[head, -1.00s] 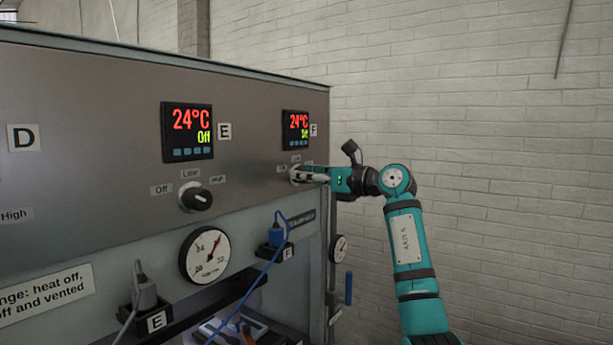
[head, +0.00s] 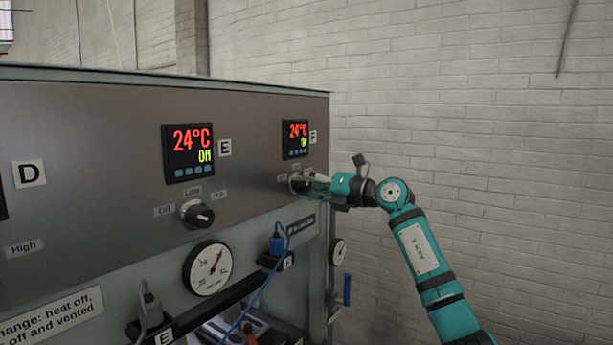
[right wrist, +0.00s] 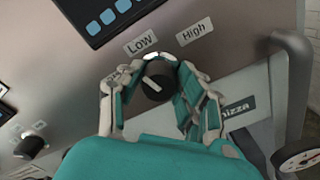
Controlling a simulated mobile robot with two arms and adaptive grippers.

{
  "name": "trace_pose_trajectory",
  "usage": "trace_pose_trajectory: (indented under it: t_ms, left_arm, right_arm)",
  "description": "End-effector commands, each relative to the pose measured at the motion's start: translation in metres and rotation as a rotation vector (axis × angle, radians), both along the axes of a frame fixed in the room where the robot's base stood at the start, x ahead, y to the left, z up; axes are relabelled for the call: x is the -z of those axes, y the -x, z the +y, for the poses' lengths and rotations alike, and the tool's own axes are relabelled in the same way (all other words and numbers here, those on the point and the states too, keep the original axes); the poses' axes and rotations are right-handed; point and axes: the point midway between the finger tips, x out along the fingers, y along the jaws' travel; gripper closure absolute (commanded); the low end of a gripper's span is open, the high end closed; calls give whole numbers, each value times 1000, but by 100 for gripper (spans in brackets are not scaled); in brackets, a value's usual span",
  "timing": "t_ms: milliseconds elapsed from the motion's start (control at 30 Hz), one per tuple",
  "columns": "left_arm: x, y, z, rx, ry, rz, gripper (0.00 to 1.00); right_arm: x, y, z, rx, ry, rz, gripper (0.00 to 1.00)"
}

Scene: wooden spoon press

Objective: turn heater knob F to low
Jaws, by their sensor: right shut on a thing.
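Heater knob F (right wrist: 157,85) is a black round knob on the grey panel. The High label (right wrist: 194,32) is to the right, and an Off label is not readable beside the left finger. My right gripper (right wrist: 160,90) has its fingers shut on the knob from both sides. In the head view the right gripper (head: 298,183) hides the knob below display F (head: 295,140), which reads 24°C over small unclear green text. My left gripper is out of view.
Knob E (head: 197,214) and display E (head: 188,153), reading 24°C and Off, are to the left. A pressure gauge (head: 207,268) and a blue plug (head: 277,244) with its cable are below. Free space lies right of the panel, before the brick wall (head: 480,130).

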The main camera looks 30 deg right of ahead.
Motion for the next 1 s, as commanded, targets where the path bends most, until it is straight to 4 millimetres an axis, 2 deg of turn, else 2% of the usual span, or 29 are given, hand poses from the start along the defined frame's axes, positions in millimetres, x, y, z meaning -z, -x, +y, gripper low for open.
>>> trace_pose_trajectory:
  t_ms: [100, 433, 1000]
  left_arm:
    - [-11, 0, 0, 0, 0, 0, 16]
    - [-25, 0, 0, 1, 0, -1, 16]
    - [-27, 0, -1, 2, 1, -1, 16]
  right_arm:
    - [-2, 0, -1, 1, -80, 38, 96]
    - [0, 0, -1, 1, -235, 100, 96]
    - [2, 0, -1, 1, -279, 116, 96]
